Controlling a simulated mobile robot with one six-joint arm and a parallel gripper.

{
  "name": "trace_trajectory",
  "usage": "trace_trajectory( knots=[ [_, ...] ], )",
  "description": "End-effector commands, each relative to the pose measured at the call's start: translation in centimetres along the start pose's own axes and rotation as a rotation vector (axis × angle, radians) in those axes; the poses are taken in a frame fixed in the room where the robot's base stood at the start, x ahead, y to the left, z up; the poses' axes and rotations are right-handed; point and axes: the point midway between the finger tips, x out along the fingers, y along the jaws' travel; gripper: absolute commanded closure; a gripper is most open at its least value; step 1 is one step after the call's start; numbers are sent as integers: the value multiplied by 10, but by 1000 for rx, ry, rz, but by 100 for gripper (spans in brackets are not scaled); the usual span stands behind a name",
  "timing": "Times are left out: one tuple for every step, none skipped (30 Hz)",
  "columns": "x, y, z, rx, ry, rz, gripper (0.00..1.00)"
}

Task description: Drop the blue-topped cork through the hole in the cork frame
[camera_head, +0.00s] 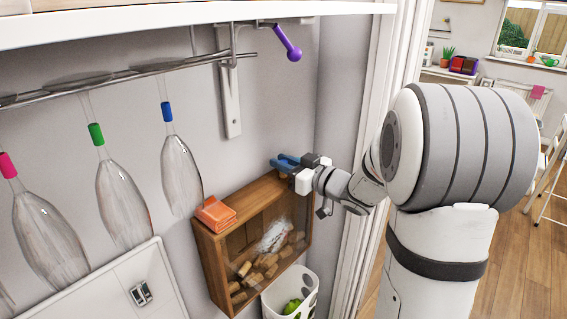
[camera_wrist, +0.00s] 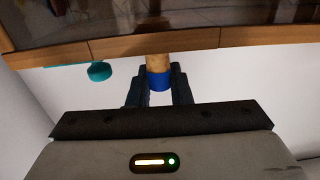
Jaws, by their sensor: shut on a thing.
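The cork (camera_wrist: 157,63) with its blue end (camera_wrist: 159,82) is between the two dark fingers of my gripper (camera_wrist: 159,92) in the wrist view, and the fingers are shut on it. Its tan end points at the wooden edge of the cork frame (camera_wrist: 115,46); I cannot tell whether they touch. The hole does not show clearly in either view.
An orange folded cloth (camera_head: 215,213) lies on the frame's top left. A white basket (camera_head: 290,297) stands below. Glasses (camera_head: 180,170) hang from a rail (camera_head: 150,72) at left, and a purple-ended hook (camera_head: 288,45) is above. A teal round thing (camera_wrist: 98,71) is beside the frame edge.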

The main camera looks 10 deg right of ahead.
Motion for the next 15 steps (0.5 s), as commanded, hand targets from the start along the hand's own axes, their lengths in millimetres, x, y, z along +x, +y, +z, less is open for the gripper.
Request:
trace_trajectory(
  knots=[
    [0, 0, 1, 0, 0, 0, 89],
    [0, 0, 1, 0, 0, 0, 89],
    [0, 0, 0, 0, 0, 0, 89],
    [0, 0, 0, 0, 0, 0, 89],
    [0, 0, 0, 0, 0, 0, 89],
    [0, 0, 0, 0, 0, -1, 89],
    [0, 0, 0, 0, 0, -1, 89],
    [0, 0, 0, 0, 0, -1, 89],
    [0, 0, 1, 0, 0, -1, 89],
    [0, 0, 1, 0, 0, -1, 89],
    [0, 0, 1, 0, 0, -1, 89],
    [0, 0, 2, 0, 0, -1, 89],
    [0, 0, 2, 0, 0, -1, 89],
    [0, 0, 3, 0, 0, -1, 89],
    [0, 0, 4, 0, 0, -1, 89]
  ],
)
